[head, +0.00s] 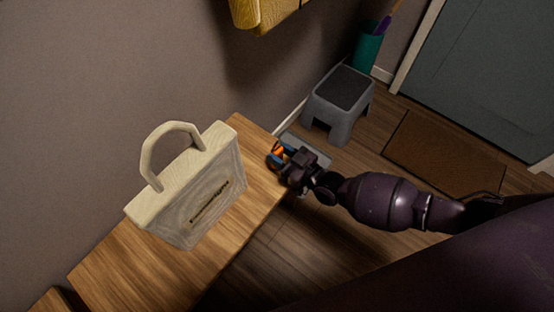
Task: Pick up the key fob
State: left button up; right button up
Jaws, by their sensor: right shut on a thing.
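My right gripper (280,158) is at the far right end of the wooden bench top. It is shut on a small orange and dark thing, likely the key fob (278,152), which shows between and beside the fingers. The fob is partly hidden by the gripper, and I cannot tell whether it still touches the surface below. A grey tray or flat surface (318,153) shows just behind the gripper. My left gripper is not in view.
A cream handbag (195,190) with an upright handle stands on the wooden top (120,262), left of my right gripper. A grey step stool (338,103), a teal bin (367,48) and a brown doormat (444,152) are on the floor beyond. A yellow cabinet (262,14) hangs above.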

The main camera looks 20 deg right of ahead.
aim_at(279, 142)
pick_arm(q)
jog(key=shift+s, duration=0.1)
pick_arm(e)
grip_shut()
jog(key=shift+r, duration=0.25)
jog(key=r+p, duration=0.1)
jog(key=r, duration=0.1)
jog(key=r+p, duration=0.1)
jog(key=r, duration=0.1)
jog(key=shift+w+r, duration=0.2)
jog(key=shift+r, duration=0.05)
pick_arm(q)
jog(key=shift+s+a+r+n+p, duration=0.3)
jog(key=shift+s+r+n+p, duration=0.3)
jog(key=shift+p, duration=0.85)
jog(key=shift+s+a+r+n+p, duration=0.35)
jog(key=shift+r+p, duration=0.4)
jog(key=shift+p, duration=0.7)
pick_arm(e)
notch_tip(279, 142, up, 15)
jog(key=shift+s, duration=0.2)
